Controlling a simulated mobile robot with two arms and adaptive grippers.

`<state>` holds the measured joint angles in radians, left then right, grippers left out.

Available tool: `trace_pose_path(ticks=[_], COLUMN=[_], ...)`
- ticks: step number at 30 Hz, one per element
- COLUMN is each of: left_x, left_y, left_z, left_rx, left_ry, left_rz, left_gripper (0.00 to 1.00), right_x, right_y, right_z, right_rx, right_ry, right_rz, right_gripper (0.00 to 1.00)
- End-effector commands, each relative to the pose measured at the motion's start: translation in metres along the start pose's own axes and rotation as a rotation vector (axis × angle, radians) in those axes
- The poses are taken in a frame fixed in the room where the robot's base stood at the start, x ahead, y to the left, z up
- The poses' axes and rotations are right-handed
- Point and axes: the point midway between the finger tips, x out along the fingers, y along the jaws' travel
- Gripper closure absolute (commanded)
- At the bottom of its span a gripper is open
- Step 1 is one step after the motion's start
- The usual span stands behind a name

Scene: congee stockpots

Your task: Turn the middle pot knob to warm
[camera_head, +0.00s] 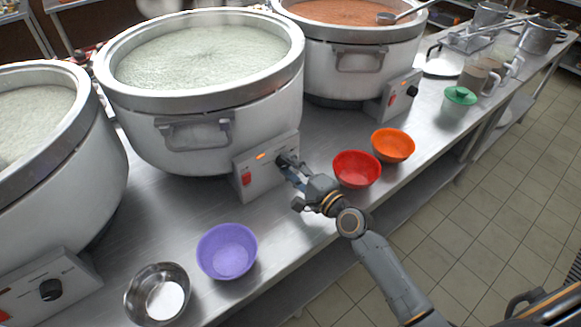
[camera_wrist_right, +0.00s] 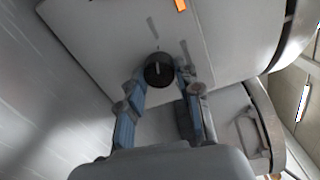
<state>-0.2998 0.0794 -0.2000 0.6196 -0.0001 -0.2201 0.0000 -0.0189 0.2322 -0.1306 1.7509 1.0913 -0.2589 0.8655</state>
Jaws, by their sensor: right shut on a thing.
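The middle pot (camera_head: 203,92) is a large white stockpot with a metal rim and pale congee inside. Its control panel (camera_head: 262,180) faces the front, with a lit orange indicator, a red switch and a black knob. My right gripper (camera_head: 291,169) is at that panel, shut on the knob and partly covering it. In the right wrist view the black knob (camera_wrist_right: 158,70) sits between the tips of the blue-grey fingers, its pale pointer line roughly upright. The panel markings are too small to read. My left gripper is not in view.
Red (camera_head: 357,169), orange (camera_head: 393,145) and purple (camera_head: 227,251) bowls stand near the counter's front edge. A metal bowl (camera_head: 157,294) is at the lower left. The left pot (camera_head: 62,170) and right pot (camera_head: 352,58) flank the middle one.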

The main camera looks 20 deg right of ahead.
Motion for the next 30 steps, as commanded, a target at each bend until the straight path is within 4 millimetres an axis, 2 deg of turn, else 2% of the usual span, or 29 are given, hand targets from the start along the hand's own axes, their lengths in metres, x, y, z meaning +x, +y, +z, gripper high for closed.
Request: trace_pose_path(ticks=[13, 14, 17, 26, 30], left_x=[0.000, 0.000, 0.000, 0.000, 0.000], left_y=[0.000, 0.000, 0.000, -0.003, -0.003], left_z=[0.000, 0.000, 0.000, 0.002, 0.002], left_rx=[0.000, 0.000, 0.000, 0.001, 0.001], left_ry=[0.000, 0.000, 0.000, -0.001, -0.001], left_rz=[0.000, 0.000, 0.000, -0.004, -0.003], left_gripper=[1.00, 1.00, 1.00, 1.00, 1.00], right_x=[0.000, 0.000, 0.000, -0.001, -0.011], right_y=[0.000, 0.000, 0.000, 0.000, 0.001], right_z=[0.000, 0.000, 0.000, 0.000, -0.001], right_rx=[-0.014, -0.014, -0.013, -0.011, -0.012], right_ry=[0.000, 0.000, 0.000, 0.000, 0.001], right_rz=[0.000, 0.000, 0.000, 0.000, 0.003], right_gripper=[0.98, 0.64, 0.44, 0.43, 0.43])
